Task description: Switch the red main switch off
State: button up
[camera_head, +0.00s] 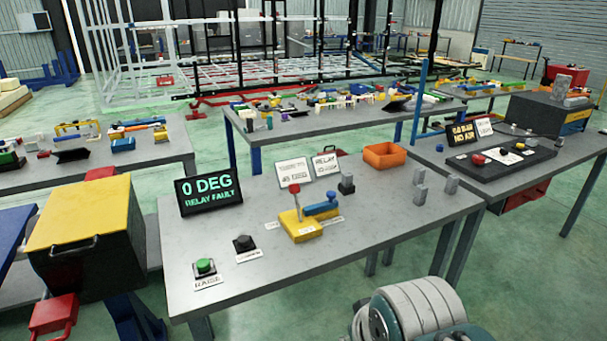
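A red ball knob (294,188) tops an upright lever on a yellow base (300,225) in the middle of the near grey table. A blue handle (321,208) lies along the right of the same base. On the right table, a black panel (520,170) carries a small red knob (479,160) at its left. I cannot tell which red part is the main switch, and the small labels are unreadable. My gripper is not in view; a rounded grey-white part, likely my arm, shows at the bottom right.
The near table (240,270) holds a "0 DEG RELAY FAULT" display (209,194), a green RAISE button (204,266), a black button (244,243) and an orange bin (384,155). A yellow-topped cabinet (85,215) stands left. The table's front right is clear.

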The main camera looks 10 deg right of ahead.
aim_at(293, 188)
jog(key=i+l+u, duration=0.2)
jog(key=i+l, duration=0.15)
jog(key=i+l+u, duration=0.2)
jog(key=l, duration=0.4)
jog(key=i, duration=0.75)
jog(key=j, duration=0.05)
